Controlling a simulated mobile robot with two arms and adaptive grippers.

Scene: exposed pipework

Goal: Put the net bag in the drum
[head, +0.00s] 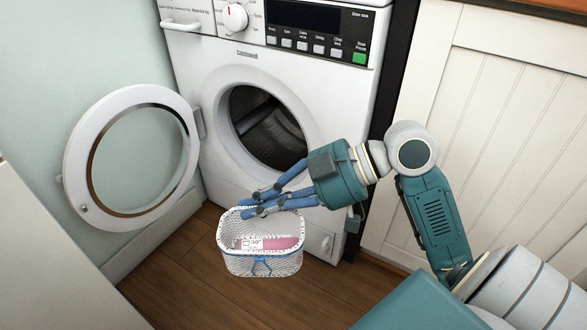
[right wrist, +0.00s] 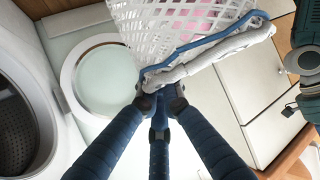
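The net bag (head: 262,262) is white mesh with a blue drawstring and something pink and a white label inside. My right gripper (head: 262,203) is shut on its rim and holds it in front of the washing machine, below the door opening. In the right wrist view, the three blue fingers (right wrist: 160,92) meet at the white rim of the bag (right wrist: 195,25). The drum (head: 268,130) shows dark inside the round opening, up and behind the gripper. It looks empty where visible. My left gripper is not in view.
The washing machine (head: 225,70) has its round door (head: 132,150) swung wide open to the left, by the wall. White panelled cupboards (head: 490,110) stand on the right. Bare wooden floor (head: 190,275) lies below.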

